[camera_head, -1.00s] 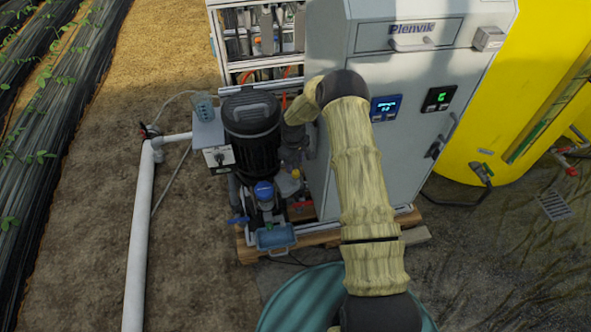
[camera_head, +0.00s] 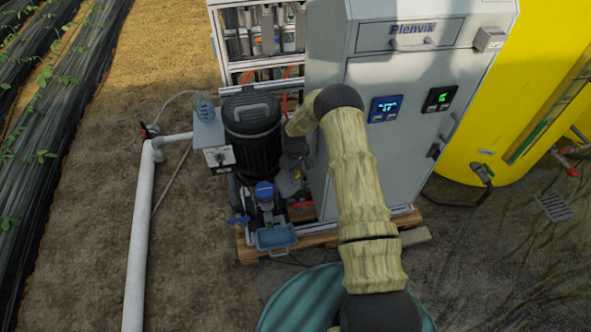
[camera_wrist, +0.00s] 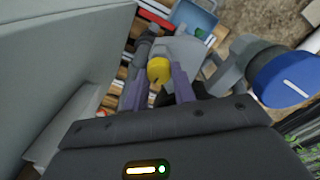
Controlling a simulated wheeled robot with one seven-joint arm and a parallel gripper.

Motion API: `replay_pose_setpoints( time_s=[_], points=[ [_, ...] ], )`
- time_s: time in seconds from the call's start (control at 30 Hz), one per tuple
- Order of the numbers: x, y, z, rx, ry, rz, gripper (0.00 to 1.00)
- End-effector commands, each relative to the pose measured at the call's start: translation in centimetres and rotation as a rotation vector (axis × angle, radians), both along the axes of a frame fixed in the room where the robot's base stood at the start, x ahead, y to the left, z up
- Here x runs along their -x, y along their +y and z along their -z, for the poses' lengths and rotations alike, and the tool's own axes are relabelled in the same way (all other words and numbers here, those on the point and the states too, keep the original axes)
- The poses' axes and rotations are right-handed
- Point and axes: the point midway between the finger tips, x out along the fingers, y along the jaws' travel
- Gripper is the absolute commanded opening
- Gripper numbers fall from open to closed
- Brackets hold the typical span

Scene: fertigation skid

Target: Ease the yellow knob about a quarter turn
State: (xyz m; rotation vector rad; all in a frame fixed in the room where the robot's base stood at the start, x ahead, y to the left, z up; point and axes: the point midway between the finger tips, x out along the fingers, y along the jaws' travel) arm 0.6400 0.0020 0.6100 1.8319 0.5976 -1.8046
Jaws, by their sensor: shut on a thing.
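The yellow knob (camera_wrist: 158,70) shows in the wrist view, on a grey fitting just above the picture's middle. The two slim purple-grey fingers of my gripper (camera_wrist: 159,78) stand on either side of it and are shut on it. How far the knob is turned is hard to tell.
A blue-capped part (camera_wrist: 285,78) stands close at the right in the wrist view; the grey cabinet (camera_head: 400,130) is close beside my arm. The black pump (camera_head: 252,135) and a blue tray (camera_head: 276,237) crowd the pallet. Bare soil lies left.

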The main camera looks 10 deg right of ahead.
Motion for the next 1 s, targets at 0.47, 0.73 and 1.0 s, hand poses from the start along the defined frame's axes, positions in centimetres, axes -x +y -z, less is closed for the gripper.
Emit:
replay_pose_setpoints(
  time_s=[0.47, 0.73, 1.0],
  points=[
    [-0.06, -0.07, -0.03, 0.001, -0.002, -0.135, 0.04],
    [-0.03, -0.12, -0.06, 0.002, -0.004, -0.346, 0.04],
    [0.04, -0.11, -0.05, 0.002, -0.004, -0.602, 0.04]
  ],
)
